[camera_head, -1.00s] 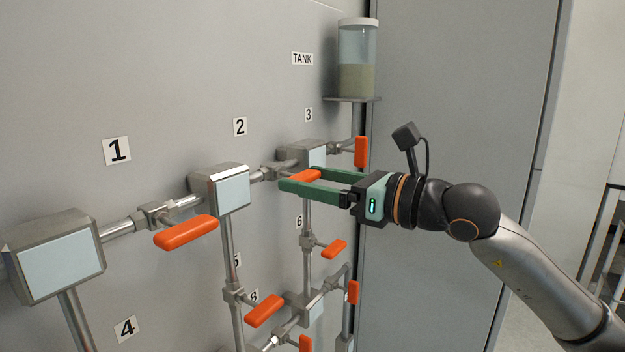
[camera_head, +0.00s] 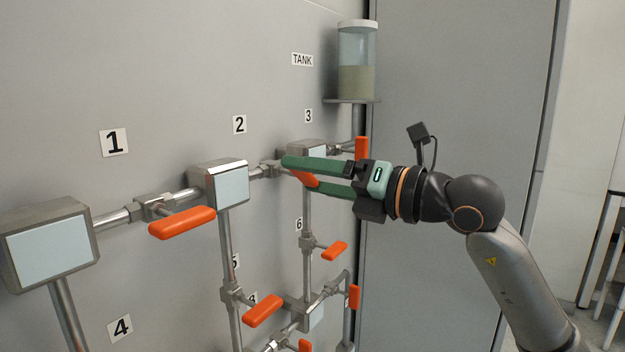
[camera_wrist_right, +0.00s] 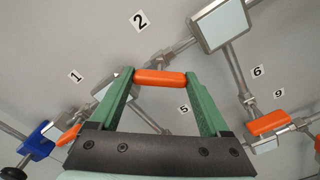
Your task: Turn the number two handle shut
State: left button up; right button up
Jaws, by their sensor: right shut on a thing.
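The number two handle (camera_head: 306,180) is orange and sits on the pipe valve right of the 2 label (camera_head: 239,125). My right gripper (camera_head: 303,171) is shut on it, with a green finger on either side. In the head view the fingers hide part of the handle, and its visible part slopes down to the right. In the right wrist view the handle (camera_wrist_right: 160,77) lies across between the two fingertips. My left gripper does not show in the head view.
Another orange handle (camera_head: 182,222) is left of the middle box (camera_head: 222,186). An upright orange handle (camera_head: 361,147) is close by on the right, below the tank (camera_head: 357,62). Several more handles are lower down. A blue part (camera_wrist_right: 39,139) in the wrist view is unclear.

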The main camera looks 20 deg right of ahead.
jog(key=m+p, duration=0.1)
jog(key=m, duration=0.3)
jog(key=shift+r+m, duration=0.1)
jog(key=shift+m, duration=0.3)
jog(key=shift+m+p, duration=0.3)
jog(key=shift+m, duration=0.5)
jog(key=shift+m+p, duration=0.55)
jog(key=shift+m, duration=0.55)
jog(key=shift+m+p, duration=0.3)
jog(key=shift+m, duration=0.3)
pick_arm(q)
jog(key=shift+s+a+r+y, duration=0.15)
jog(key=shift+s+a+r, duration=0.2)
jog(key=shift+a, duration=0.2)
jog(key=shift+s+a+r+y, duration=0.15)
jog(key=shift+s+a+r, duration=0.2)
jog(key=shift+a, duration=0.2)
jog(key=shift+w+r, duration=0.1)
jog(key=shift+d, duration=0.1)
pick_arm(e)
jog(key=o, duration=1.2)
